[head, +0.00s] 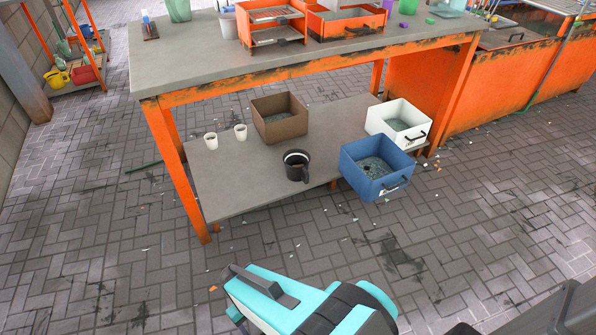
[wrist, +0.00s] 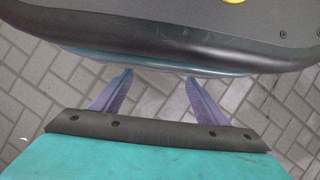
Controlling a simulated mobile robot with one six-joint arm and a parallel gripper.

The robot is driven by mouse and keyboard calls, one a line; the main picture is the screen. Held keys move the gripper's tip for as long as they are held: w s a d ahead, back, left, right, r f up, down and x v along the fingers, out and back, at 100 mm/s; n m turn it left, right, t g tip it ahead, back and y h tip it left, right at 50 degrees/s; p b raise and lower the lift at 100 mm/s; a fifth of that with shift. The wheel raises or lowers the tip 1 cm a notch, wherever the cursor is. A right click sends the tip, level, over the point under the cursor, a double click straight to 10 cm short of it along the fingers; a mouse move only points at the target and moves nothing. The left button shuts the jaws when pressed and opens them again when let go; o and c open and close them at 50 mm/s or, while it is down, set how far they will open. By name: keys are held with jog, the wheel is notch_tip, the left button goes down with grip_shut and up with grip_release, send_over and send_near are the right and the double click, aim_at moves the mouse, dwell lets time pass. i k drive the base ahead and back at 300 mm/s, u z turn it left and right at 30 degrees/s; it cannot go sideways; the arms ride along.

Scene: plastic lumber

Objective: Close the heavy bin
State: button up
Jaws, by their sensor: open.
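A blue open bin (head: 372,187) with a dark front handle and grey contents stands at the right of the low shelf, jutting past its front edge. A white bin (head: 384,126) with a dark handle is just behind it, at the shelf's right end. A brown bin (head: 279,123) sits farther back on the shelf. I cannot tell which bin is the heavy one. My gripper (wrist: 158,77) is open and empty in the wrist view, over the paved floor and far from the bins. In the head view, my arm is at the bottom middle; its fingertips are not clear.
The low shelf (head: 235,183) also holds two white cups and a black mug (head: 297,170) near its front edge. An orange-framed table (head: 230,62) stands above, with orange drawer units on top. The paved floor in front is open, with small scattered debris.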

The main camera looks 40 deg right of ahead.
aim_at(391, 169)
jog(key=u, duration=0.85)
jog(key=k, duration=0.15)
jog(key=z, duration=3.2)
jog(key=k, duration=0.6)
jog(key=u, duration=0.15)
jog(key=i, duration=0.45)
jog(key=u, duration=0.05)
